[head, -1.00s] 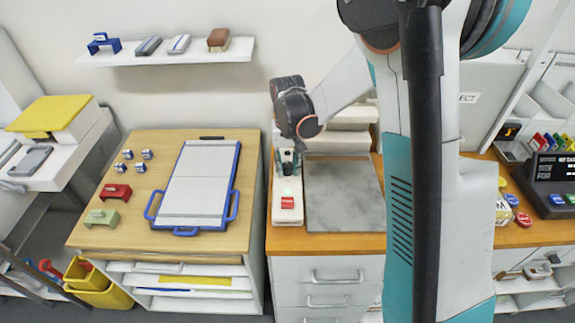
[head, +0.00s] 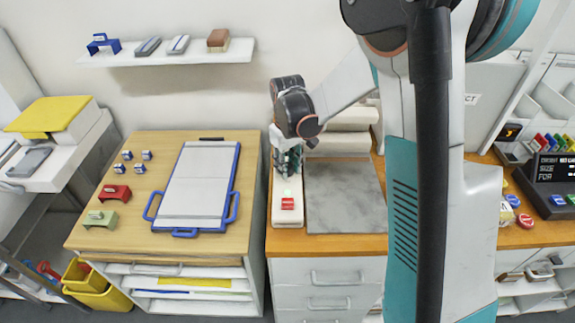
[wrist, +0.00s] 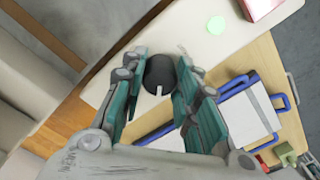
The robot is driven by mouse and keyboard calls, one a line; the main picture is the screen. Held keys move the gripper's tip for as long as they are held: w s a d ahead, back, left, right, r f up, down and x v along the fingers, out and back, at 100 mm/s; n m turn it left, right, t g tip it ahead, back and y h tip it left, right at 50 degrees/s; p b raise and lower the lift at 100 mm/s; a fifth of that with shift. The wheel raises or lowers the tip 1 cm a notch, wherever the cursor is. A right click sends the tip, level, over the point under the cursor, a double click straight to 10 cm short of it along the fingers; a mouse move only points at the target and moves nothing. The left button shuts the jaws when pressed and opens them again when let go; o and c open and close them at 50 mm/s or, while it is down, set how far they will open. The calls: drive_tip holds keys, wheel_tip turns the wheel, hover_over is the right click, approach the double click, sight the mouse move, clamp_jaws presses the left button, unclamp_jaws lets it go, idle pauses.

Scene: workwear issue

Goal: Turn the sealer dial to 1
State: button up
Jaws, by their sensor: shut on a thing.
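The sealer (head: 286,214) is a narrow pale unit on the orange-brown counter, with a red block and a small green light on top. Its dial (wrist: 160,72) is a dark round knob with a white pointer mark, seen in the wrist view. My gripper (wrist: 159,85) is shut on the dial, with one teal-padded finger on each side. In the head view my gripper (head: 287,165) comes down over the rear part of the sealer and hides the dial. The dial's numbers cannot be read. The green light (wrist: 216,25) also shows in the wrist view.
A grey plate (head: 345,197) lies right of the sealer. A wooden table (head: 120,225) at left holds a blue-framed board (head: 197,187), small blocks, and red and green pieces. A shelf (head: 165,58) hangs behind. A display device (head: 550,180) stands at far right.

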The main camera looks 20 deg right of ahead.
drive_tip(key=o, duration=1.1)
wheel_tip(320, 180, up, 12)
idle(0.4)
